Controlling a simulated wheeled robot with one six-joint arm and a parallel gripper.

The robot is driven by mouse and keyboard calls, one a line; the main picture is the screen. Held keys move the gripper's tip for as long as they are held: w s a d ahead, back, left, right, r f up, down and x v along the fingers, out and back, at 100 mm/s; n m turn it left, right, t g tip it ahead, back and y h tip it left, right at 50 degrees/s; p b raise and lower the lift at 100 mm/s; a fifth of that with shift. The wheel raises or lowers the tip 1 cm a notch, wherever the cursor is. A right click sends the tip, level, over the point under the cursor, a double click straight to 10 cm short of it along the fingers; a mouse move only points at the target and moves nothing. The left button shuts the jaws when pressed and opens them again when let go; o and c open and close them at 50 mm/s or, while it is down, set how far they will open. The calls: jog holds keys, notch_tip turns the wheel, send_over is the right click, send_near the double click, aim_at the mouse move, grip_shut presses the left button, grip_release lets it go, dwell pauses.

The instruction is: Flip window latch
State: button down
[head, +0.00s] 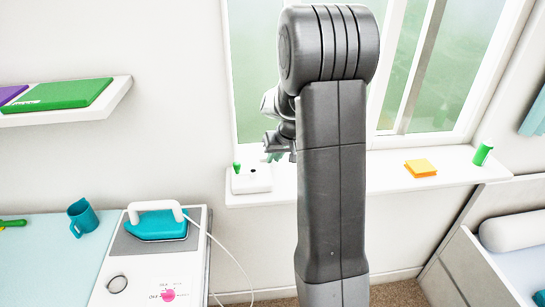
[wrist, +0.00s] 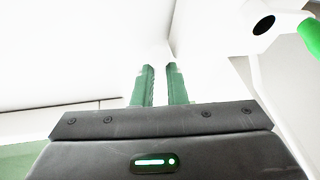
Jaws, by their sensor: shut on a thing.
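The window (head: 260,65) stands behind the sill, with a white frame and pale green panes. My gripper (head: 276,150) is low in front of its left part, just above the sill, partly hidden by my own arm. In the wrist view its two green fingers (wrist: 160,85) are close together, shut on a narrow white part (wrist: 160,88) between them. White surfaces around the fingertips are washed out, so I cannot tell whether this part is the latch. No latch stands out clearly in the head view; my arm hides the middle of the window.
A white block (head: 250,180) with a hole and a green peg (head: 237,167) stands on the sill (head: 385,178), close to my gripper. Orange notes (head: 420,168) and a green cylinder (head: 482,154) are farther right. An iron (head: 158,223) sits at lower left.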

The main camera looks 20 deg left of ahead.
jog(key=shift+w+d+f+n+g+b, duration=0.2)
jog(key=shift+w+n+g+b, duration=0.15)
jog(key=shift+n+b, duration=0.45)
jog(key=shift+w+d+r+n+g+b, duration=0.2)
jog(key=shift+w+n+g+b, duration=0.15)
jog(key=shift+n+b, duration=0.45)
jog(key=shift+s, duration=0.1)
jog(key=c, duration=1.5)
grip_release()
jog(key=shift+a, duration=0.1)
jog(key=shift+o, duration=0.2)
jog(key=b+v, duration=0.1)
jog(key=v, duration=1.2)
jog(key=shift+d+r, duration=0.3)
jog(key=shift+s, duration=0.1)
